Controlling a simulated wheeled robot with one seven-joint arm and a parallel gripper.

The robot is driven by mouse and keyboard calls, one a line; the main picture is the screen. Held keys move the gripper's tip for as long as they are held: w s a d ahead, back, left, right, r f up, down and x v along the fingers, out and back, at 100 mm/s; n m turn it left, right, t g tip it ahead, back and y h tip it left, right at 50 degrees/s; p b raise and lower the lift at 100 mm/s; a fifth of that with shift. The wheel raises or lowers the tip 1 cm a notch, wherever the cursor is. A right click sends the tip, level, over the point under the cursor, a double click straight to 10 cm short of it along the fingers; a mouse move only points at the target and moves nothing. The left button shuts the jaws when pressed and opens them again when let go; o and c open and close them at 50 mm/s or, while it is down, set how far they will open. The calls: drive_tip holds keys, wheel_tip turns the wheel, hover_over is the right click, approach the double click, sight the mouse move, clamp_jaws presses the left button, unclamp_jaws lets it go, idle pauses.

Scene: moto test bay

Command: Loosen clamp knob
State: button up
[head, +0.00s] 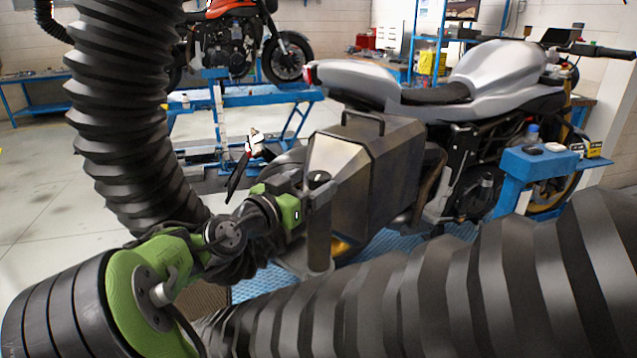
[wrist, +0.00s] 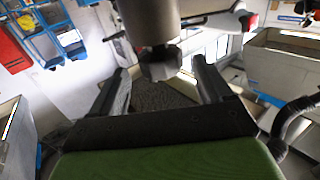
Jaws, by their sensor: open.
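The clamp knob is a small dark knob (head: 318,178) at the top of an upright grey post (head: 318,238), beside the metal case on the motorcycle. My gripper (head: 313,193) reaches in from the left at the knob's height. In the wrist view, my gripper (wrist: 160,72) has its two dark fingers spread wide. The dark knob (wrist: 165,68) on its grey cylinder (wrist: 150,20) shows between the fingertips, with a visible gap on each side. I cannot tell any contact. In the head view the fingers are partly hidden against the post and case.
A metal case (head: 370,180) stands just right of the post. The silver motorcycle (head: 500,75) is behind it, with a blue stand (head: 530,165) at right. An orange motorcycle (head: 235,40) is on a blue lift at the back. Floor at left is clear.

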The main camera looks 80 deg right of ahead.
sight(312, 183)
drive_tip(key=x, duration=0.3)
drive_tip(key=shift+s+d, duration=0.1)
drive_tip(key=shift+d, duration=0.2)
drive_tip(key=shift+c, duration=0.2)
drive_tip(key=c, duration=0.9)
